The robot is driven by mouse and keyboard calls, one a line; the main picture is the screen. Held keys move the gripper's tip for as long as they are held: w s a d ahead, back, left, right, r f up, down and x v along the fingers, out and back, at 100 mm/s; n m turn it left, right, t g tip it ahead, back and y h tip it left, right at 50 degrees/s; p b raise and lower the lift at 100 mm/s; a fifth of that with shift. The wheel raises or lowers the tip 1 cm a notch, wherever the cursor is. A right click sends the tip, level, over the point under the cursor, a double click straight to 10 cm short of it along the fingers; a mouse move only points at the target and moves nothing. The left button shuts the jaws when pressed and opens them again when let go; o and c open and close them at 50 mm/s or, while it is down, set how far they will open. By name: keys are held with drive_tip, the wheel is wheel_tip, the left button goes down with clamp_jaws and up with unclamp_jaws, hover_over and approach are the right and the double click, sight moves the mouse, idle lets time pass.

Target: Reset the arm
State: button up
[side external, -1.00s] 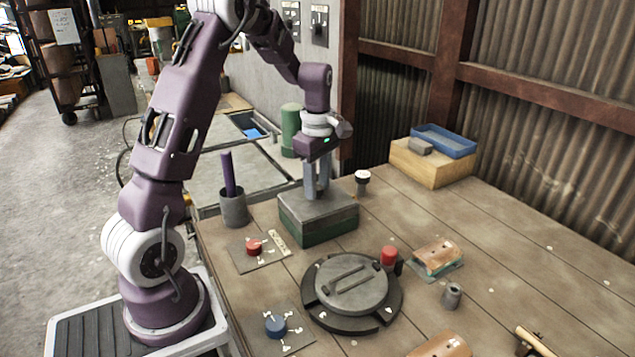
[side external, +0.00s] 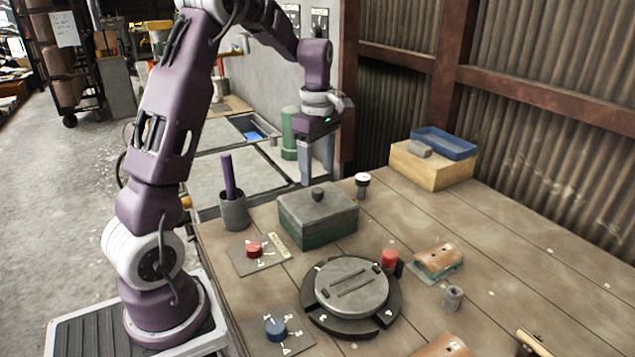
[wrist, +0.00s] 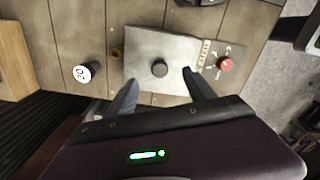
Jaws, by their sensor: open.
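My gripper (side external: 317,163) is open and empty, above and behind the green box with a grey lid (side external: 318,212) in the side view. The lid lies on the box, and its dark round knob (side external: 318,194) stands free in the middle. In the wrist view, my open fingers (wrist: 160,82) point toward the lid (wrist: 178,52), with the knob (wrist: 159,68) showing between them and nothing held.
A white-topped post (side external: 362,182) stands right of the box. The red dial (side external: 254,250), blue dial (side external: 276,326), round grey turntable (side external: 352,287) and cup with a purple rod (side external: 233,207) are nearby. A wooden block with a blue tray (side external: 443,143) stands at the back.

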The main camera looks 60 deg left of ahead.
drive_tip(key=shift+r, duration=1.05)
drive_tip(key=s+d+r+m+t, duration=0.2)
drive_tip(key=s+d+r+m, duration=0.5)
drive_tip(key=d, duration=0.3)
drive_tip(key=s+d+m+t, duration=0.3)
drive_tip(key=s+d+m, duration=0.7)
drive_tip(key=s+m, duration=0.4)
drive_tip(key=shift+s+d+f+m+t, duration=0.2)
drive_tip(key=shift+d+m+t, duration=0.15)
drive_tip(key=shift+m, duration=0.45)
